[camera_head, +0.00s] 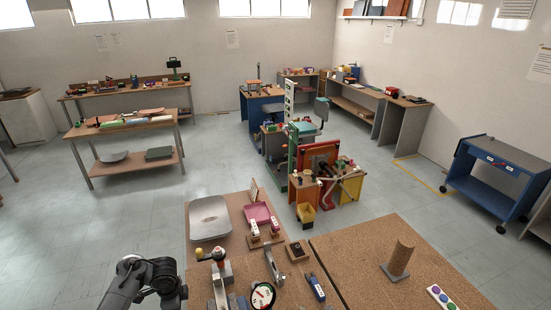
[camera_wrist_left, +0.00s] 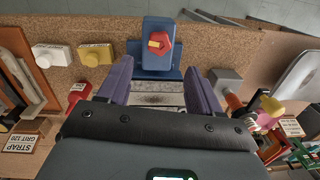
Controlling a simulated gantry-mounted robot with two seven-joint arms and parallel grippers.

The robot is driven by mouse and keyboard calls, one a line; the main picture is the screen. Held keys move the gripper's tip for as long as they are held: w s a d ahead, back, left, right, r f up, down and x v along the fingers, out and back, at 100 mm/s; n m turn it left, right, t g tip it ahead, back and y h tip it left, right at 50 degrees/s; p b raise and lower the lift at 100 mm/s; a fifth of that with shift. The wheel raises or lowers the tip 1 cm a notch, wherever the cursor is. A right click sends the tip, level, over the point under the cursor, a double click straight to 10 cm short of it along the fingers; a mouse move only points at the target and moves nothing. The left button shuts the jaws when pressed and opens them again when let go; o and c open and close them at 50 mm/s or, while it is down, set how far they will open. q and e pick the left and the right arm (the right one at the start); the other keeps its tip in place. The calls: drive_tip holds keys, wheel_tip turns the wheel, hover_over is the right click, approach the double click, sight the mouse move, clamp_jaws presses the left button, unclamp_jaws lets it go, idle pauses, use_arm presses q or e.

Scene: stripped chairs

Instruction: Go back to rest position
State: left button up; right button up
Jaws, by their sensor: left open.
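My left gripper (camera_wrist_left: 160,88) shows in the left wrist view with its two purple fingers spread apart. Nothing is seen between the fingers except a pale grey metal surface below. A blue block-shaped device (camera_wrist_left: 158,62) with a red and yellow part on top stands just beyond the fingertips, and I cannot tell whether they touch it. In the head view my dark left arm comes in at the lower left, beside the near workbench (camera_head: 232,265); its fingers cannot be made out there. My right arm and gripper are not seen.
The near bench holds a silver tray (camera_head: 209,218), a pink tray (camera_head: 258,213), a round gauge (camera_head: 262,296) and several small tools. At right, a cork-topped bench (camera_head: 360,250) carries a brown cylinder (camera_head: 401,258). Open floor (camera_head: 130,225) lies left of the benches.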

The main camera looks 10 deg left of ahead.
use_arm(q)
drive_tip(key=s+d+f+n+t+p, duration=0.1)
drive_tip(key=s+d+f+n, duration=0.15)
drive_tip(key=s+d, duration=0.4)
drive_tip(key=s+d+f+n+t+p, duration=0.1)
drive_tip(key=s+d+n, duration=0.2)
drive_tip(key=s+d, duration=0.3)
drive_tip(key=s+d+r+n, duration=0.1)
drive_tip(key=s+r+n, duration=0.2)
drive_tip(key=s+r, duration=0.3)
drive_tip(key=s+r+n+t, duration=0.1)
drive_tip(key=s+r+n, duration=0.2)
drive_tip(key=s, duration=1.1)
wheel_tip(320, 180, up, 3)
drive_tip(key=shift+d+r+n+h+p, duration=0.2)
drive_tip(key=shift+d+n+h+p, duration=0.15)
drive_tip(key=shift+h+p, duration=0.1)
